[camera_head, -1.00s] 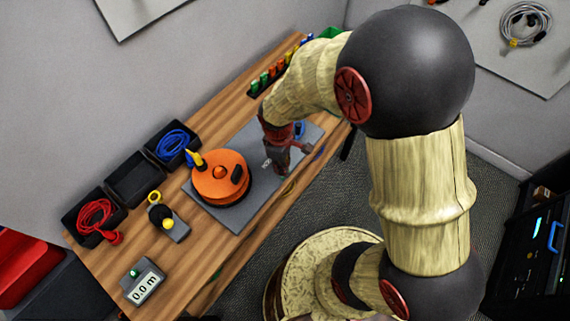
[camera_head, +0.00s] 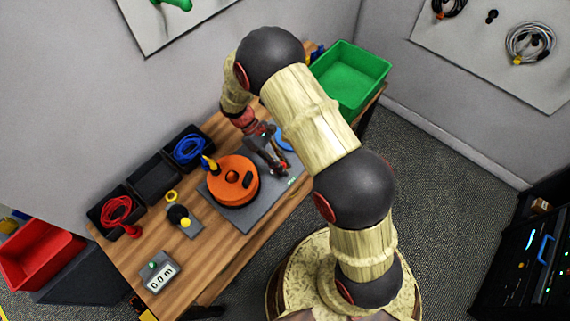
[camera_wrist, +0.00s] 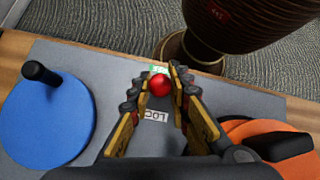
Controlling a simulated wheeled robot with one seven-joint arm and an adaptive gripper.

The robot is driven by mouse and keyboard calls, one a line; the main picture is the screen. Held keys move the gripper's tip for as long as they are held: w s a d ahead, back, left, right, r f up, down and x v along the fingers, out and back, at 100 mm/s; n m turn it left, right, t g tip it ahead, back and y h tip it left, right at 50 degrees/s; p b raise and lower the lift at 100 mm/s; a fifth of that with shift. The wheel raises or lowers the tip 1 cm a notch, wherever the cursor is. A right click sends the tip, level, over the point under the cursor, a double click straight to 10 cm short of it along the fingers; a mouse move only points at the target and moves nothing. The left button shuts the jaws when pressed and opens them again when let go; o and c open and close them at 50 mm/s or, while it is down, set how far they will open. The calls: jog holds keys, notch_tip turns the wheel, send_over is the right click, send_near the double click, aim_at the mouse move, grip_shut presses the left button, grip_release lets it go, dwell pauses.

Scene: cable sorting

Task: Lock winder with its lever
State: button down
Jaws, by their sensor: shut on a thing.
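The orange winder (camera_head: 236,168) sits on a grey plate (camera_head: 247,220) on the wooden bench; its edge also shows at the lower right of the wrist view (camera_wrist: 290,143). The lever's red ball knob (camera_wrist: 160,84) is between my fingertips in the wrist view. My gripper (camera_wrist: 161,80) is shut on the knob; it also shows in the head view (camera_head: 281,170), right of the winder. A white label (camera_wrist: 154,116) reading "LOC" lies on the plate between my fingers, partly cut off. A green label (camera_wrist: 157,69) lies just beyond the knob. The lever's arm is hidden.
A blue disc with a black handle (camera_wrist: 45,120) lies left of my gripper. Black trays (camera_head: 155,178) with blue and red cables line the bench's wall side. A meter reading 0.0 m (camera_head: 159,273) stands near the front. A green bin (camera_head: 350,78) is at the far end.

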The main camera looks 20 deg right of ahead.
jog(key=shift+w+a+f+g+h, duration=0.25)
jog(key=shift+w+g+h, duration=0.2)
jog(key=shift+g, duration=0.3)
jog(key=shift+w+a+f+g+h, duration=0.2)
jog(key=shift+w+g+h, duration=0.15)
jog(key=shift+g+h, duration=0.3)
jog(key=shift+g, duration=0.3)
jog(key=c, duration=1.6)
grip_release()
jog(key=shift+c, duration=0.2)
jog(key=v, duration=1.2)
jog(key=shift+r, duration=0.1)
